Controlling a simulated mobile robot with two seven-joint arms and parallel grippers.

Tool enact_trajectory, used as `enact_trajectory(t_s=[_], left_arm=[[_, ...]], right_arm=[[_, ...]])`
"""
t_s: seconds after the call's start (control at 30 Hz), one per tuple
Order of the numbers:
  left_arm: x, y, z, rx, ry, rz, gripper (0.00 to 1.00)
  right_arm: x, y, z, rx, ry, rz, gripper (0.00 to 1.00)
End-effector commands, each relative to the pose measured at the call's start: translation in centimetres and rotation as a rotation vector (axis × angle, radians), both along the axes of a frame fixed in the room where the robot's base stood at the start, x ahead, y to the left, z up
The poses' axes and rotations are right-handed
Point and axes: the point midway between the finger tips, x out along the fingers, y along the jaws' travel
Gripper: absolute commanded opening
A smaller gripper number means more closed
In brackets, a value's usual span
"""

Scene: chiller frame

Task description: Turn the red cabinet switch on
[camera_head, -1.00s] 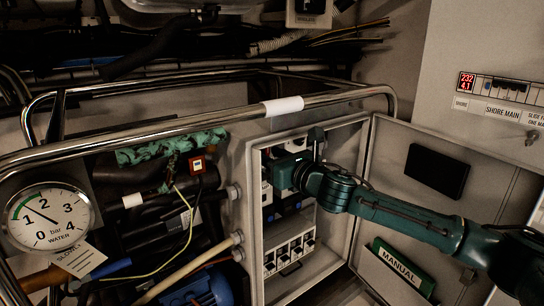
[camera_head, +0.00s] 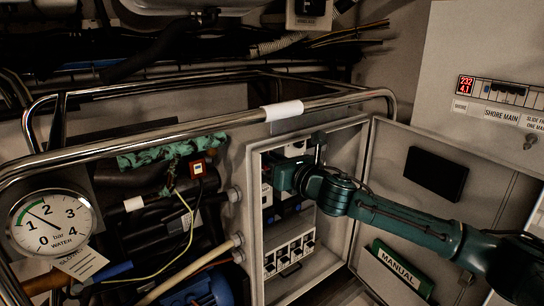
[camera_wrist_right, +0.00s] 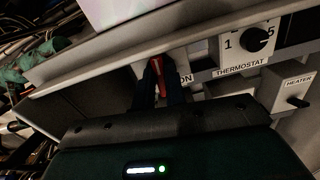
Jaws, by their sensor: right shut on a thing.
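The open grey cabinet (camera_head: 254,225) stands right of centre in the head view, its door (camera_head: 385,215) swung out to the right. My right gripper (camera_head: 274,174) reaches into its upper part and hides what it holds there. In the right wrist view, the dark fingers of my right gripper (camera_wrist_right: 158,84) are closed around the red cabinet switch (camera_wrist_right: 157,68). The switch stands roughly upright with a slight tilt, beside a label (camera_wrist_right: 185,78) of which "ON" shows. The fingers hide part of the switch and label. My left gripper is not in view.
A thermostat knob (camera_wrist_right: 256,39) and a heater lever (camera_wrist_right: 297,102) sit right of the switch in the wrist view. A metal rail (camera_head: 215,117) runs in front of the cabinet top. A water gauge (camera_head: 52,222) and pipes lie left. A green manual (camera_head: 402,268) sits on the door.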

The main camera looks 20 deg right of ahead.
Motion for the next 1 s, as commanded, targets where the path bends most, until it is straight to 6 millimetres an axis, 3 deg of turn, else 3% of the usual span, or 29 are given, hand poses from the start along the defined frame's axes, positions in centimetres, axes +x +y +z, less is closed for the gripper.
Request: enact_trajectory(t_s=[1.0], left_arm=[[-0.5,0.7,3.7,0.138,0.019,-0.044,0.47]], right_arm=[[0.2,-0.4,-0.1,0.882,0.321,-0.001,0.0]])
